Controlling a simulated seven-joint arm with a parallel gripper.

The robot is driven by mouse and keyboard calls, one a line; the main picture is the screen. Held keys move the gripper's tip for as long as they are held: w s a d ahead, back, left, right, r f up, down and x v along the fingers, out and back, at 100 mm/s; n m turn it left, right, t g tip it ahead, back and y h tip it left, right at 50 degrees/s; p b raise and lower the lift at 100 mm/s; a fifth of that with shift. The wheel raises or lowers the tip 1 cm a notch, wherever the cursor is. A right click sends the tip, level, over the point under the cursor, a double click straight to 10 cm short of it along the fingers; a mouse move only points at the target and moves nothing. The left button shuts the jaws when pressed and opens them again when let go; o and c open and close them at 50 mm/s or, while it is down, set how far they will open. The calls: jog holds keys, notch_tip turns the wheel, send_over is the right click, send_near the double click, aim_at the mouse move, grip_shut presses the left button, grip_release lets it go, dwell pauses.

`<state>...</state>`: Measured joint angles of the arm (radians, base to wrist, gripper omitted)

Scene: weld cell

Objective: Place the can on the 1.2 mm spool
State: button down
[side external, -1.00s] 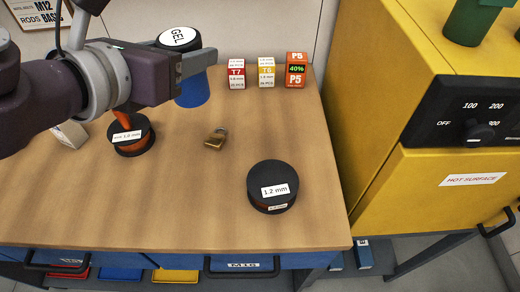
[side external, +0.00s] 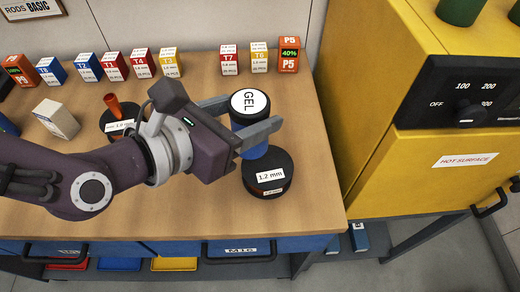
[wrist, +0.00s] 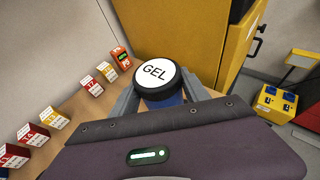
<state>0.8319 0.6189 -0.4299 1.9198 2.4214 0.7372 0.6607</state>
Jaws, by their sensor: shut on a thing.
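The can (side external: 250,108) has a blue body and a black lid with a white GEL label. My gripper (side external: 252,118) is shut on it, one finger on each side, and holds it upright. In the wrist view the can's lid (wrist: 156,73) shows between the fingers. The black 1.2 mm spool (side external: 268,180) lies flat near the front right of the bench. The can's lower end overlaps the spool's far left edge in the side view. I cannot tell whether they touch. The spool is not visible in the wrist view.
Another spool (side external: 116,122), marked 1.0 mm, stands behind my arm with an orange thing on it. Several small labelled boxes (side external: 229,60) line the back. A yellow cabinet (side external: 370,130) marked HOT SURFACE stands to the right.

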notch_tip(320, 180, down, 6)
jog(key=shift+f, duration=0.1)
jog(key=shift+f, duration=0.1)
jog(key=c, duration=0.6)
grip_release()
jog(key=shift+o, duration=0.2)
